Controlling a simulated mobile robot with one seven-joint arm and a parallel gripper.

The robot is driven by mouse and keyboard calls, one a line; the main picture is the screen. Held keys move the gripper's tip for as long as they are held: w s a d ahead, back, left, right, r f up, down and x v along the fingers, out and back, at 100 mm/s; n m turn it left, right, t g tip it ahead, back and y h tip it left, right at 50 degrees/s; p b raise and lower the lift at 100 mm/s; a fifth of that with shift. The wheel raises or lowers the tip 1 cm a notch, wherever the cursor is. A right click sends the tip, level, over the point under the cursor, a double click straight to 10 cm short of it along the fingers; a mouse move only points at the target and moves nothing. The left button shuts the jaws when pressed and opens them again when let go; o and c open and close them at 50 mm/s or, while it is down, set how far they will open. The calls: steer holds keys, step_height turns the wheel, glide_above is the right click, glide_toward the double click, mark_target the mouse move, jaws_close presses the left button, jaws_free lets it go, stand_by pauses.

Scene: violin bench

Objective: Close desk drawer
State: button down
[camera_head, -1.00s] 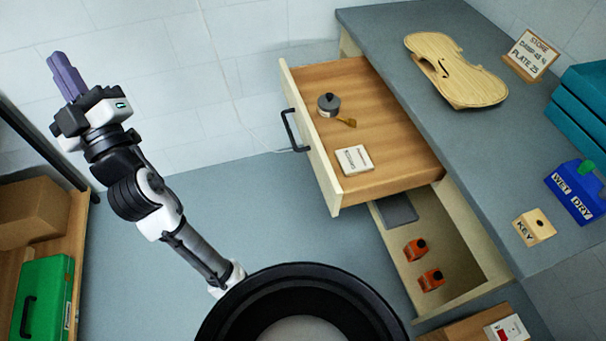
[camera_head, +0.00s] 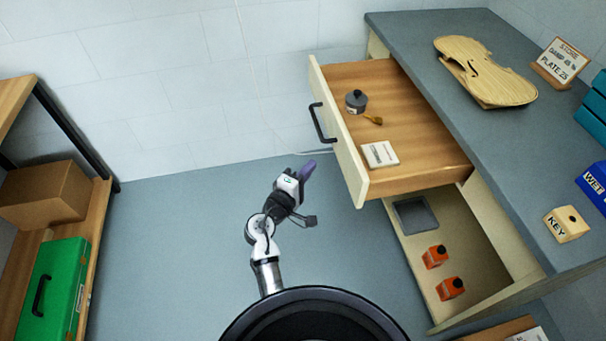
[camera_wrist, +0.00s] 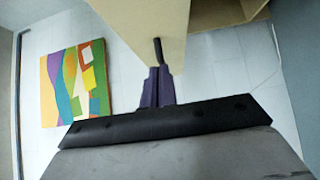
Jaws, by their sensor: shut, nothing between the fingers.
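The upper desk drawer (camera_head: 343,140) stands pulled out from the desk, its cream front facing left with a black bar handle (camera_head: 322,122). Inside lie a small grey pot with a dark lid (camera_head: 356,101), a small brush-like item (camera_head: 373,120) and a white labelled block (camera_head: 380,154). My gripper (camera_head: 309,169), with purple fingers, is shut and empty, left of the upper drawer's front and below the handle in the picture. In the wrist view the fingers (camera_wrist: 157,88) point toward a cream panel and dark handle (camera_wrist: 158,50).
The desk top (camera_head: 480,150) carries a violin plate (camera_head: 487,72), a sign (camera_head: 561,61) and a KEY block (camera_head: 567,223). A shelf at left holds a cardboard box (camera_head: 48,190) and green case (camera_head: 52,290).

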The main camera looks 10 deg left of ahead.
mark_target(339, 146)
steer(key=w+d+p, duration=0.2)
steer(key=w+d, duration=0.3)
steer(key=shift+r, duration=0.15)
steer(key=shift+w+d, duration=0.2)
steer(key=shift+d, duration=0.25)
